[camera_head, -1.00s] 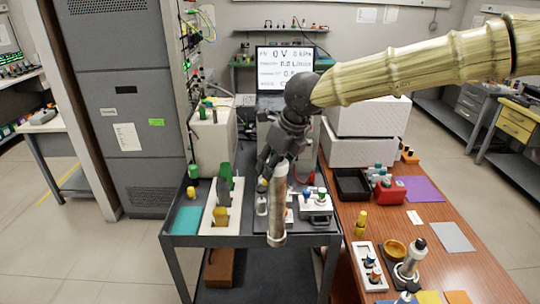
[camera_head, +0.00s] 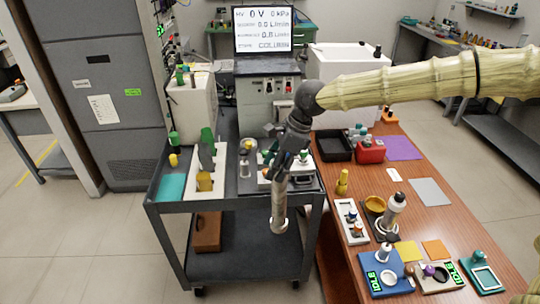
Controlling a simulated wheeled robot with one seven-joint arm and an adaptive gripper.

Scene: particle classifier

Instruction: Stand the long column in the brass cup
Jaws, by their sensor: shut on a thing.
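The long column (camera_head: 279,207) is a pale metallic cylinder with a wider collar at its lower end. My gripper (camera_head: 282,177) is shut on its upper part and holds it nearly upright. The column hangs in front of the cart's near edge, its lower end clear of any surface. A brass-coloured cup (camera_head: 375,203) sits on the wooden bench to the right of my gripper, apart from the column. Its inside is only partly visible.
A silver cylinder with a dark cap (camera_head: 393,208) stands close beside the cup. A white tray of small bottles (camera_head: 352,237) lies left of it, and a yellow bottle (camera_head: 342,182) behind. Blue and beige devices lie in front. The cart (camera_head: 235,203) carries several items.

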